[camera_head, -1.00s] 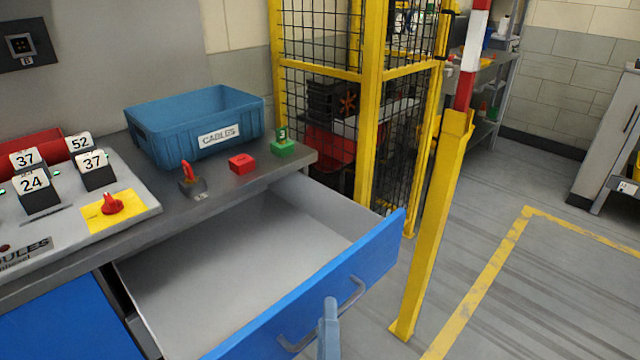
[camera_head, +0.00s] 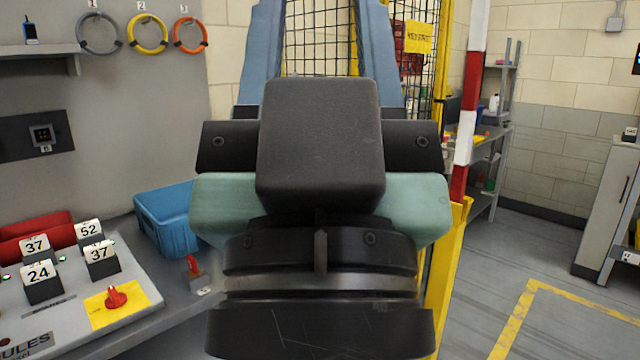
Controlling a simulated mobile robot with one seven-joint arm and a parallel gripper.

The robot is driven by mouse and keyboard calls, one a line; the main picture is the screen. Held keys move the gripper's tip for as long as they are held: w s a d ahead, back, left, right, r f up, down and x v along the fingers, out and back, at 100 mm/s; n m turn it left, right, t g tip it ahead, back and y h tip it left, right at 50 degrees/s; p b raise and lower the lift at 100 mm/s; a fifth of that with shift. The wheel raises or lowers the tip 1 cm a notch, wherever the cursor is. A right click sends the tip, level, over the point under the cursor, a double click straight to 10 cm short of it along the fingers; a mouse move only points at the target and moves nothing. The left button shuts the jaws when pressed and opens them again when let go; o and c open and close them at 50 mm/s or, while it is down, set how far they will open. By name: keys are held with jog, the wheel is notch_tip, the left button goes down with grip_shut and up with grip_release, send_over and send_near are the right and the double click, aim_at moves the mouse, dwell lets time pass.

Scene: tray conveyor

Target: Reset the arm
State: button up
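My arm's wrist and gripper (camera_head: 322,30) fill the middle of the view, very close to the camera. Two light-blue fingers point up and away. They stand wide apart with only the mesh fence and wall showing between them, so the gripper is open and empty. The fingertips run to the top edge of the picture. The dark wrist body hides the blue drawer and the things on the right end of the bench.
The blue bin (camera_head: 164,219) stands behind the wrist at left. The control panel (camera_head: 60,318) with numbered blocks and a red knob (camera_head: 115,297) is at lower left. The red-white post (camera_head: 466,130) and yellow post (camera_head: 440,285) stand close right of the arm. Open floor (camera_head: 575,320) lies at right.

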notch_tip(320, 180, up, 15)
jog(key=p, duration=1.3)
notch_tip(320, 180, down, 70)
jog(key=b, duration=6.9)
jog(key=shift+r, duration=0.25)
